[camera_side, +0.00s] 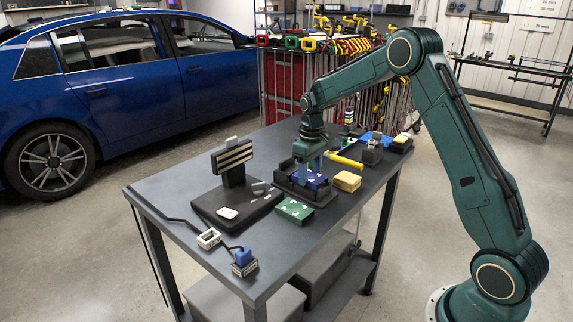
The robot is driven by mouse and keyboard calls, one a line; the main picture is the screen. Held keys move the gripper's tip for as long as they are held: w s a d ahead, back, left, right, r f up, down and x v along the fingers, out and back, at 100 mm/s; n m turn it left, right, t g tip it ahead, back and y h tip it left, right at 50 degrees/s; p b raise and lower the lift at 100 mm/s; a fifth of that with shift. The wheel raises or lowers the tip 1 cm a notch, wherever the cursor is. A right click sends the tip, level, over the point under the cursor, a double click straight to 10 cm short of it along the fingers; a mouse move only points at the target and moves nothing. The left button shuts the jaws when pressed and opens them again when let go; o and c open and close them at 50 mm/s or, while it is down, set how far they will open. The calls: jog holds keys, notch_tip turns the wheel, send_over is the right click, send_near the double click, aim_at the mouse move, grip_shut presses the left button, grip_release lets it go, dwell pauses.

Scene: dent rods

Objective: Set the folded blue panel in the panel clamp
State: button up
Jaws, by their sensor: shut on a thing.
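My gripper (308,172) points down over a black open tray-like holder (322,200) near the middle of the table. It is shut on the folded blue panel (317,181), a small dark-blue piece low between and beside the fingers. The panel is inside the outline of the black holder; whether it touches the bottom is too small to tell. The fingers hide part of the panel. I cannot tell for sure which fixture is the panel clamp; the black holder under my gripper may be it.
A dark stand with a striped head (232,158) is left of my gripper. A green block (294,210) and a yellow block (347,181) sit close by. A yellow rod (346,160) lies behind. A blue-and-white block (244,262) is at the front.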

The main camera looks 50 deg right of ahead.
jog(key=shift+f, duration=0.35)
dwell(0.3)
jog(key=o, duration=1.4)
jog(key=shift+r, duration=0.15)
jog(key=shift+r, duration=3.35)
